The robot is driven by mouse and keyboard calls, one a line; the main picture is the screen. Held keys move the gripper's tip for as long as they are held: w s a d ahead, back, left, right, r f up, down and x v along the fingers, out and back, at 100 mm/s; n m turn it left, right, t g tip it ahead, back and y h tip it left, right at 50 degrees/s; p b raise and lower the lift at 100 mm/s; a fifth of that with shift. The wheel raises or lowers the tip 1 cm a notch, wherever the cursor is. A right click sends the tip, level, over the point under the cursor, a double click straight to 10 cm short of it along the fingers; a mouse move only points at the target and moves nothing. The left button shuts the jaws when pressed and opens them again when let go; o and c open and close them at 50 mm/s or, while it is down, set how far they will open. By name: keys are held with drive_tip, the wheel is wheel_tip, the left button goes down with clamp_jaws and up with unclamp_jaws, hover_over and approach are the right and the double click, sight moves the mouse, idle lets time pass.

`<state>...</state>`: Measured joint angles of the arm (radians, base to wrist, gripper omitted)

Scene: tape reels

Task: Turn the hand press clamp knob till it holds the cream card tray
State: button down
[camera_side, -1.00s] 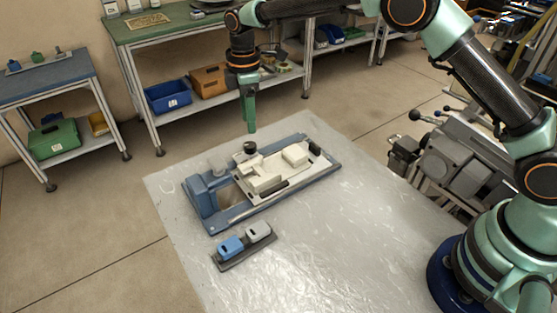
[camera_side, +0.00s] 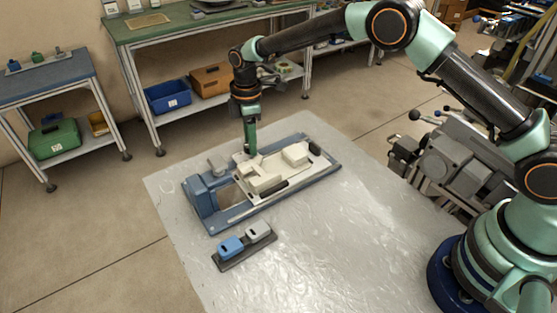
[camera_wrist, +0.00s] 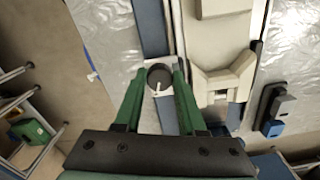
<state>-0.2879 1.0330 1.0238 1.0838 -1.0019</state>
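The hand press (camera_side: 203,198) has a blue frame and lies on the pale sheet-covered table. The cream card tray (camera_side: 273,166) sits in it, with raised cream blocks on top; it also shows in the wrist view (camera_wrist: 222,45). The dark round clamp knob (camera_wrist: 159,75), with a white pointer mark, is in the wrist view, beside the tray. My gripper (camera_wrist: 159,70) is open, with a green finger on each side of the knob and small gaps visible. In the side view my gripper (camera_side: 250,140) is lowered over the knob and hides it.
A dark holder (camera_side: 245,257) with a blue block (camera_side: 231,246) and a grey block (camera_side: 258,231) lies in front of the press. The table sheet (camera_side: 340,225) is clear to the right. A grey machine (camera_side: 455,155) stands beyond the table's right side.

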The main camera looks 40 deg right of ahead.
drive_tip(key=shift+m, duration=0.3)
drive_tip(key=m, duration=0.5)
drive_tip(key=shift+r, duration=0.1)
drive_tip(key=m, duration=0.5)
drive_tip(key=shift+a+m, duration=0.1)
drive_tip(key=shift+m, duration=0.2)
drive_tip(key=m, duration=1)
drive_tip(key=shift+r, duration=0.1)
drive_tip(key=c, duration=0.8)
unclamp_jaws()
drive_tip(key=shift+o, duration=0.2)
wheel_tip(320, 180, up, 12)
